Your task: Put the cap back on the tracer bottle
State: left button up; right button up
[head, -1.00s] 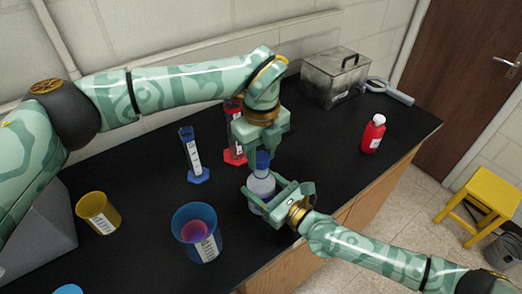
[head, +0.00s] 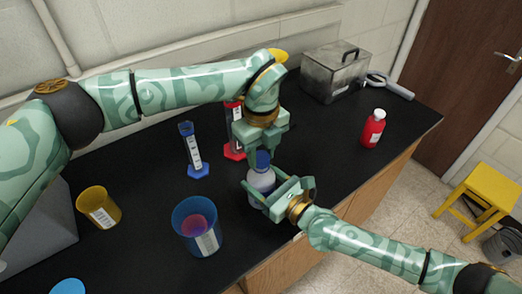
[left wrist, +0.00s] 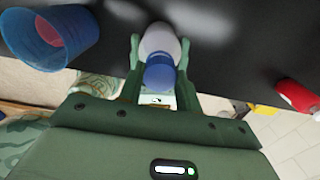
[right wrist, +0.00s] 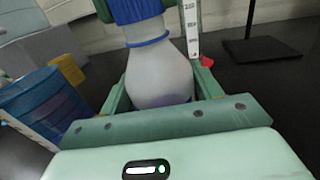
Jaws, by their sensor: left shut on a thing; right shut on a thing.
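The tracer bottle (head: 260,182) is pale and translucent, with purplish contents low down in the right wrist view (right wrist: 160,75). It stands upright near the bench's front edge. My right gripper (head: 272,192) is shut around its body from the side. My left gripper (head: 262,155) points down from above and is shut on the blue cap (head: 263,161). The cap also shows in the left wrist view (left wrist: 160,74), in line with the bottle. In the right wrist view the cap (right wrist: 137,10) is at the top of the neck, above a blue ring. I cannot tell whether it is seated.
A blue beaker (head: 198,228) with pink contents and a yellow beaker (head: 99,207) stand left. A blue-based cylinder (head: 191,150) and a red-based cylinder (head: 235,150) stand behind. A red bottle (head: 373,128) and metal box (head: 336,72) are right. The bench between them is clear.

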pick_arm(q)
jog(key=shift+f, duration=0.4)
